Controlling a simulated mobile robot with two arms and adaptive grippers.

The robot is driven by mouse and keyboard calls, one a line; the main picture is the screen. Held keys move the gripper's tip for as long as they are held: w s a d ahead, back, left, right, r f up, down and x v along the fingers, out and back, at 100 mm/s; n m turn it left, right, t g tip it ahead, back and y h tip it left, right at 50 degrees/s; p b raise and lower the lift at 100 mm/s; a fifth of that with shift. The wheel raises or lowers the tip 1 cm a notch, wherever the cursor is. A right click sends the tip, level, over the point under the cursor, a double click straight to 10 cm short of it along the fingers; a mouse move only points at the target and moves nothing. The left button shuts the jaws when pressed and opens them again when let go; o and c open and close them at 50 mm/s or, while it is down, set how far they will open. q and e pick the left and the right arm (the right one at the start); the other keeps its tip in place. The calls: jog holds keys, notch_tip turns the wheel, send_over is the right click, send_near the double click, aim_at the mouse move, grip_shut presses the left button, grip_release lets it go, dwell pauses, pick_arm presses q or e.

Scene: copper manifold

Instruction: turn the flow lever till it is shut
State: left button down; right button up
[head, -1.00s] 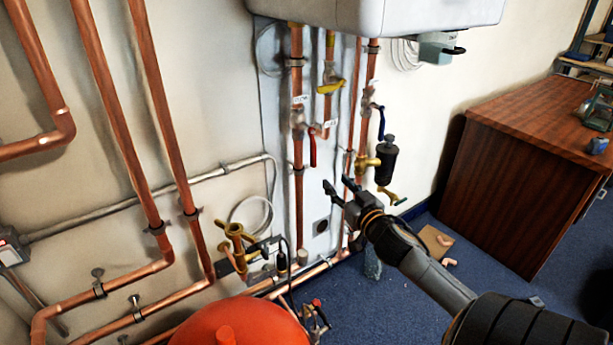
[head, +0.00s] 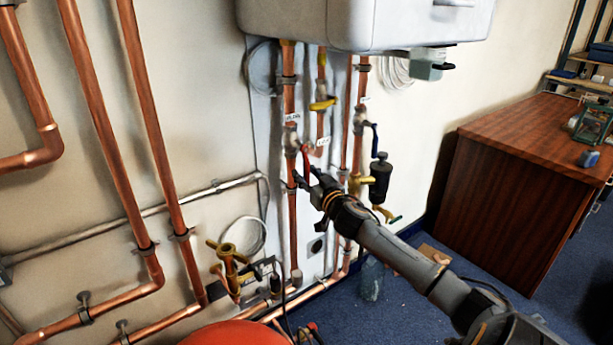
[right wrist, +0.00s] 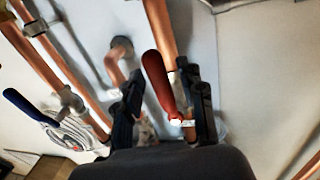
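The red lever (head: 306,158) sits on a valve of the left copper pipe under the white boiler. It hangs down beside the pipe, roughly in line with it. Small white tags are near it, but I cannot read them. My right gripper (head: 307,178) is at the lever's lower part with its fingers apart. In the right wrist view the red lever (right wrist: 160,84) shows between the two open fingers (right wrist: 168,105); I cannot tell whether either touches it. My left gripper is not in view.
A yellow lever (head: 322,104) is just above right, and a blue lever (head: 375,140) is on the right pipe. A black cylinder (head: 380,180) hangs close to my right gripper. The white boiler (head: 365,22) overhangs the pipes. A wooden cabinet (head: 520,185) stands at right.

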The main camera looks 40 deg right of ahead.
jog(key=shift+w, duration=0.25)
grip_shut()
jog(key=shift+w, duration=0.1)
